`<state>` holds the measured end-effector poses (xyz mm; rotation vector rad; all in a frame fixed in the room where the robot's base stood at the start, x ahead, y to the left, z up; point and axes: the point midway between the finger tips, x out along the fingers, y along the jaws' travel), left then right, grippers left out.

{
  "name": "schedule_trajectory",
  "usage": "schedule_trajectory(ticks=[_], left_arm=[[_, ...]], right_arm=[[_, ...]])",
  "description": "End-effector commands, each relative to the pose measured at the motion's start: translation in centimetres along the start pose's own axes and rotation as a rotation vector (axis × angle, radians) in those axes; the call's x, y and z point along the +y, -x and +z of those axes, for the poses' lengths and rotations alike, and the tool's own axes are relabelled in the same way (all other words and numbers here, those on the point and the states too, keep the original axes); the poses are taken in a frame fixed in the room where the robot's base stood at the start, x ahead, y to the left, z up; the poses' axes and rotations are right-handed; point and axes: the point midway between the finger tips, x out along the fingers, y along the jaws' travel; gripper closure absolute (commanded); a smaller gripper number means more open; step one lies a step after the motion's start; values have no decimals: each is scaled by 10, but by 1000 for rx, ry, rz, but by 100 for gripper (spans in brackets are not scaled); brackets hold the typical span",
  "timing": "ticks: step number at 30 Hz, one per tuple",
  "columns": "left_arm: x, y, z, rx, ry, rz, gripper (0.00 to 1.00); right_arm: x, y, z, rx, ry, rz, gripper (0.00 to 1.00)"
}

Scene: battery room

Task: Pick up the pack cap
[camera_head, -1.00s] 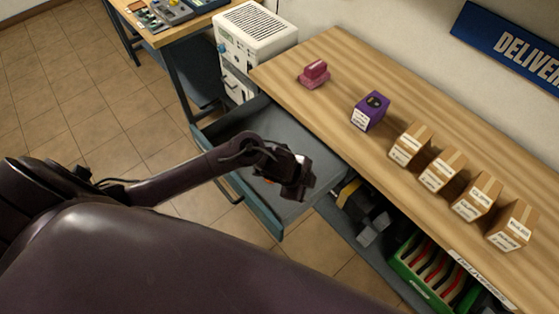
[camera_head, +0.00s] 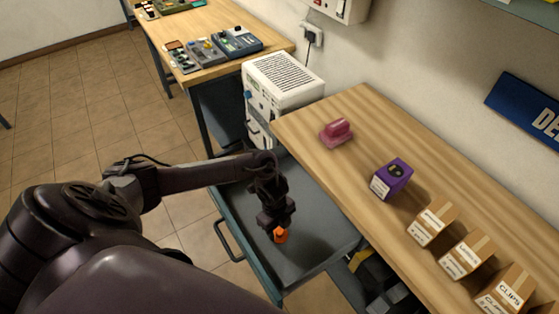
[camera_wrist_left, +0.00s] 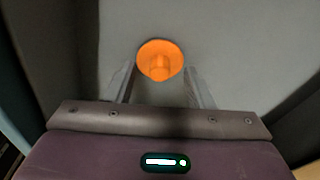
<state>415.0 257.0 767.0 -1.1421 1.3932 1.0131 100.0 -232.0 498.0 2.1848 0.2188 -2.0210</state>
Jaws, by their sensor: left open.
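The pack cap (camera_head: 280,235) is a small orange round piece lying in the open grey drawer. In the left wrist view the cap (camera_wrist_left: 160,60) shows as an orange disc with a raised middle, near the fingertips. My left gripper (camera_head: 277,226) points down into the drawer above the cap and hides part of it. In the left wrist view the left gripper (camera_wrist_left: 160,82) has its two fingers apart, one on each side of the cap's near part. I cannot tell whether the fingers touch it. My right gripper is not in view.
The open drawer (camera_head: 315,262) has raised walls around the gripper. The wooden counter (camera_head: 345,185) above it holds a pink stamp-like object (camera_head: 336,133), a purple box (camera_head: 391,179) and several cardboard boxes. A white cabinet (camera_head: 284,80) stands behind the drawer.

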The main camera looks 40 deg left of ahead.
Motion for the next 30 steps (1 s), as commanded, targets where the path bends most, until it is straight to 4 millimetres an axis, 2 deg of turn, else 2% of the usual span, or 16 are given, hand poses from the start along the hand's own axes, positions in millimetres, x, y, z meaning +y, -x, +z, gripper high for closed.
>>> schedule_trajectory(ticks=[4,9,20,30], left_arm=[[0,-8,0,0,0,0,52],[0,-8,0,0,-1,-1,52],[0,-8,0,0,0,-1,98],[0,-7,0,0,0,-1,100]], right_arm=[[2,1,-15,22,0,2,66],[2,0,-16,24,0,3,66],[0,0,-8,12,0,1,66],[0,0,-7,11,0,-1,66]])
